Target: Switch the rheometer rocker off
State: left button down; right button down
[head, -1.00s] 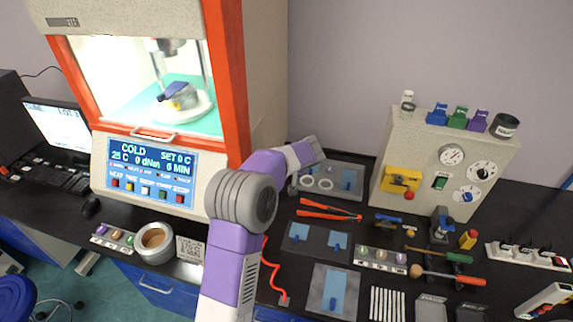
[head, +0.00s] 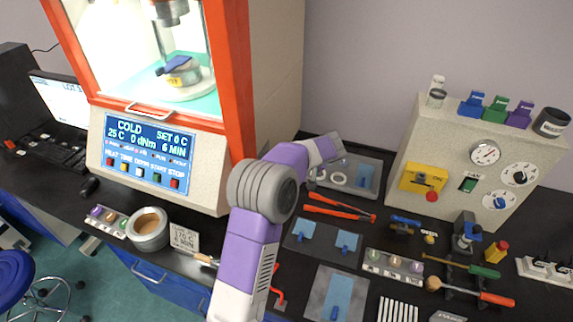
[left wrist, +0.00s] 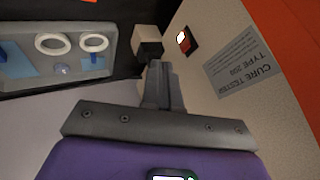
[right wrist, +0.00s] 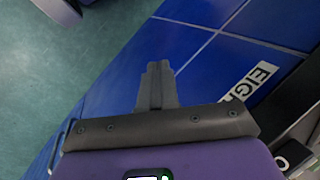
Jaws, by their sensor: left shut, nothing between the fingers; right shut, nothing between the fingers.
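The rheometer (head: 145,150) stands at the left in the head view, its display lit with COLD. In the left wrist view, its beige side wall bears a small dark-and-red rocker (left wrist: 193,46) with a bright white patch. I cannot tell which way it is tilted. My left gripper (left wrist: 160,66) is shut and empty below and left of the rocker in that view, apart from it. In the head view, my left arm reaches beside the rheometer's right side; the rocker is hidden there. My right gripper (right wrist: 158,68) is shut and empty over blue cabinet fronts.
A beige block (left wrist: 148,38) is close beyond my left fingertips. A grey tray with white rings (head: 368,182) lies right of the rheometer. Pliers (head: 340,206), mats and tools crowd the bench. A beige control box (head: 455,150) stands at the right.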

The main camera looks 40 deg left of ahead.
pick_arm(q)
jog(key=w+a+f, duration=0.1)
jog(key=a+f, duration=0.6)
jog(key=a, duration=0.2)
jog(key=shift+a, duration=0.25)
pick_arm(e)
jog(key=shift+f, duration=0.1)
pick_arm(q)
jog(key=shift+s+r, duration=0.1)
